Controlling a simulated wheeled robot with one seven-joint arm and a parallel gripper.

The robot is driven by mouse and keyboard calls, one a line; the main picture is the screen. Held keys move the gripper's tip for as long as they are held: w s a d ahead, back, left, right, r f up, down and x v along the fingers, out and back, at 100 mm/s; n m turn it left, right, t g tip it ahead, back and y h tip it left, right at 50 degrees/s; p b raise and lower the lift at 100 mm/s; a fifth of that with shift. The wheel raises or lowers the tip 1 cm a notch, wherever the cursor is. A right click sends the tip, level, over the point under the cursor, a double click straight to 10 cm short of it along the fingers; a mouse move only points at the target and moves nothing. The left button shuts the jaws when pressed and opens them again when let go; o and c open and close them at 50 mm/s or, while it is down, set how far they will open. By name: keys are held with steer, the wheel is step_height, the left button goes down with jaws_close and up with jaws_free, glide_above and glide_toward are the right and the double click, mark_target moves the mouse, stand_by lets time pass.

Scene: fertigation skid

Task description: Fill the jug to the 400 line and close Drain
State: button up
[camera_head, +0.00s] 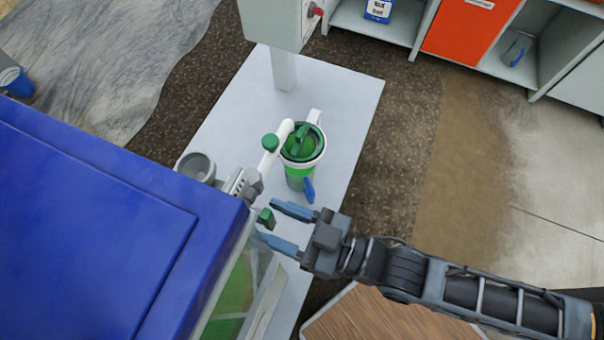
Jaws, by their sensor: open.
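The jug (300,178) stands upright on a pale platform, with a green body, a pale rim and a white handle. Green shows inside its mouth, but I cannot read the level or the 400 line. A white spout arm with a green knob (270,142) reaches over the jug from the left. A second, small green handle (266,218) sticks out from the blue tank's side. My gripper (269,222) is open, with its blue fingertips to either side of this small handle; contact cannot be told. No Drain label is readable.
The blue tank (90,230) fills the lower left. A grey cup-like fitting (196,166) sits behind its edge. A grey post with a box (283,25) stands at the platform's (345,95) back. Shelves with an orange panel (465,30) are at upper right. A wooden surface (385,318) lies below my arm.

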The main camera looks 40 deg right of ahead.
steer(key=v, duration=0.5)
stand_by(1.5)
steer(key=s+d+r+m+h, duration=0.5)
steer(key=s+d+r+h, duration=0.4)
steer(key=s+d+r, duration=0.2)
steer(key=shift+d+r+g, duration=0.4)
steer(key=shift+d+r, duration=0.05)
steer(key=shift+r, duration=0.05)
